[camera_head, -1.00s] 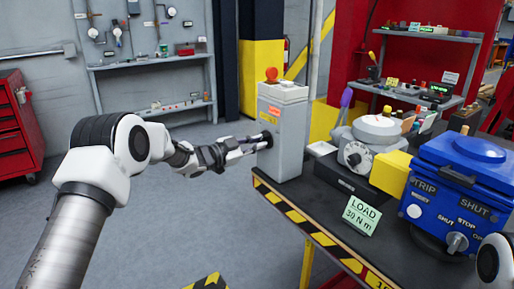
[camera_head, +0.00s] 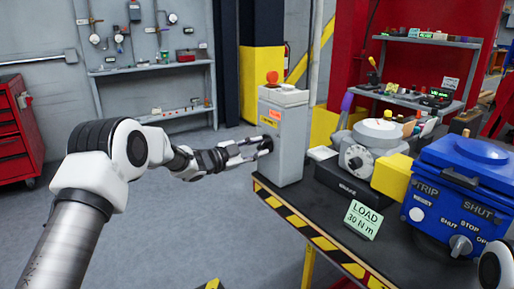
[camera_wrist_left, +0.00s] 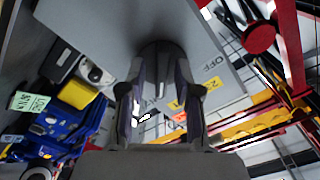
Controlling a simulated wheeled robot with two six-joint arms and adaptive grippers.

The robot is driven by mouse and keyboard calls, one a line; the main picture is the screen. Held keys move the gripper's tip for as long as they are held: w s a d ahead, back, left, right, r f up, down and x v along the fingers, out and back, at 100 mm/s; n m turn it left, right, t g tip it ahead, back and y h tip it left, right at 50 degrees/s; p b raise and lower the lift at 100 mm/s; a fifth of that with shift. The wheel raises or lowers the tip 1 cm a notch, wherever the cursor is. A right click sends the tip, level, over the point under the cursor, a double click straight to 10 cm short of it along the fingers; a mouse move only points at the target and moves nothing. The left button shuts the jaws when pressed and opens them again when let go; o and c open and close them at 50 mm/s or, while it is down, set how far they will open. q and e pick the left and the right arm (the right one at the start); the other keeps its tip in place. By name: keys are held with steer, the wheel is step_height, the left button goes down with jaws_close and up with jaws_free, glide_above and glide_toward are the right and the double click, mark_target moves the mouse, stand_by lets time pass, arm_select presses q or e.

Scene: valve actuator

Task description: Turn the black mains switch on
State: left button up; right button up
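The black mains switch (camera_head: 266,144) is a round knob on the left face of a grey upright box (camera_head: 284,140). My left gripper (camera_head: 258,150) is right at it, its fingers pointing toward that face. In the left wrist view the dark knob (camera_wrist_left: 162,58) lies just beyond and between the two fingertips (camera_wrist_left: 158,92). The fingers are apart; I cannot tell whether they touch the knob. An OFF label (camera_wrist_left: 212,65) and a yellow label (camera_wrist_left: 208,86) show beside it. The fingers hide part of the knob.
The box stands on a black bench (camera_head: 300,200) with a striped edge. A red button (camera_head: 272,77) tops it. To its right are a grey dial unit (camera_head: 368,150), a yellow block (camera_head: 391,176), a load sign (camera_head: 363,219) and a blue actuator (camera_head: 455,190). Open floor lies left.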

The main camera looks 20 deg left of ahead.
arm_select(q)
steer(key=shift+r, duration=0.1)
steer(key=shift+s+a, duration=0.15)
steer(key=v, duration=1.1)
steer(key=shift+s+a, duration=0.2)
